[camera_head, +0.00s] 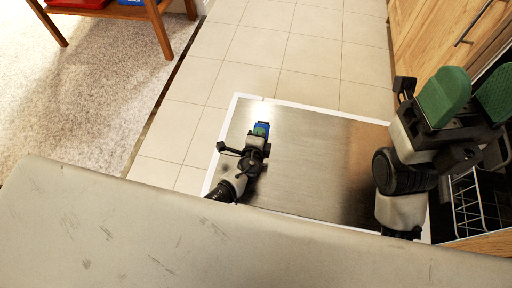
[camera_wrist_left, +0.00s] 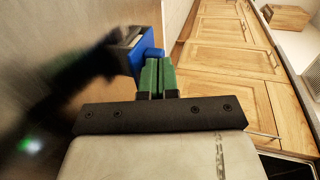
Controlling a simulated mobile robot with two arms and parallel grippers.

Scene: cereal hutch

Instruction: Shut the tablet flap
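The dishwasher door (camera_head: 310,150) lies open, its brushed metal inner face upward. The tablet dispenser shows as a blue part (camera_head: 262,127) at the left of that face. In the left wrist view it is a blue piece (camera_wrist_left: 146,58) in a dark grey housing (camera_wrist_left: 128,42). I cannot tell how far the flap is open. My left gripper (camera_head: 261,132) is at the blue part; its green fingers (camera_wrist_left: 159,66) are together with nothing seen between them, touching or very close to it. My right gripper (camera_head: 472,92) is open and empty at the right, above the door's side.
A wire dish rack (camera_head: 478,208) shows at the lower right. Wooden cabinets (camera_head: 440,40) line the right side. A wooden table (camera_head: 110,12) stands on the carpet at upper left. Tiled floor (camera_head: 270,50) beyond the door is clear.

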